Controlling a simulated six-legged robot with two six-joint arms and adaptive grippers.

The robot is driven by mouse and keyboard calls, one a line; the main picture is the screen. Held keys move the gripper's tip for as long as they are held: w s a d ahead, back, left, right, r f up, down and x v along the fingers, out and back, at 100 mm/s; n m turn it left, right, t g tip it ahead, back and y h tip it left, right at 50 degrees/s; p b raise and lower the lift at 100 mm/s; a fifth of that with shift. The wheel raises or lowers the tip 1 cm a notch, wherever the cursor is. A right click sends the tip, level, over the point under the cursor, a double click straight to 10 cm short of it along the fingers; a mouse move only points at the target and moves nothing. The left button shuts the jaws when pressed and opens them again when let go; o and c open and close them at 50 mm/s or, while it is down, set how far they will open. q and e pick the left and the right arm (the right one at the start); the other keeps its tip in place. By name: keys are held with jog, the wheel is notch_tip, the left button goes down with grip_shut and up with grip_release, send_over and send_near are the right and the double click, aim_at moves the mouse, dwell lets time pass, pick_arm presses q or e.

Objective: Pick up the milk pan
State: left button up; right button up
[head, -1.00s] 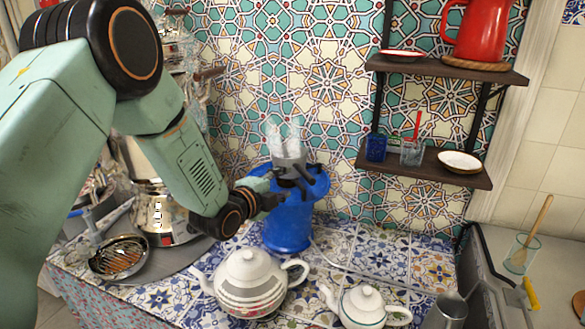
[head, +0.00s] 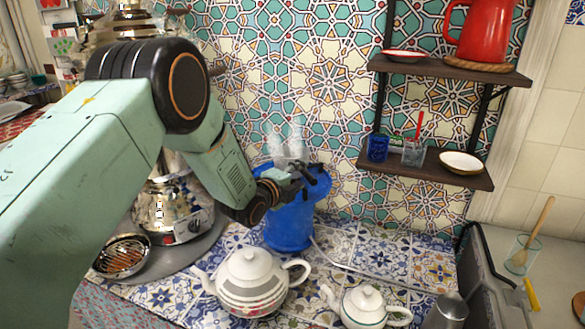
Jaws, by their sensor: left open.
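A small grey metal pan (head: 449,312) with a thin handle, which looks like the milk pan, is at the lower right, cut off by the bottom edge. My left gripper (head: 312,180) is open and empty, in front of the blue bucket (head: 289,228), up and to the left of the pan and well apart from it. My right gripper is not in view.
A white teapot (head: 252,278) and a smaller teapot (head: 365,304) stand on the tiled counter. A metal samovar (head: 165,210) and a strainer (head: 122,256) are at left. A dark shelf (head: 425,178) is on the wall. A glass (head: 522,255) holds a wooden spoon.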

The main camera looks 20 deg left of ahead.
pick_arm(q)
jog(key=shift+w+d+f, duration=0.1)
jog(key=shift+w+d, duration=0.15)
jog(key=shift+w, duration=0.25)
jog(key=shift+s, duration=0.1)
jog(key=c, duration=0.9)
grip_shut()
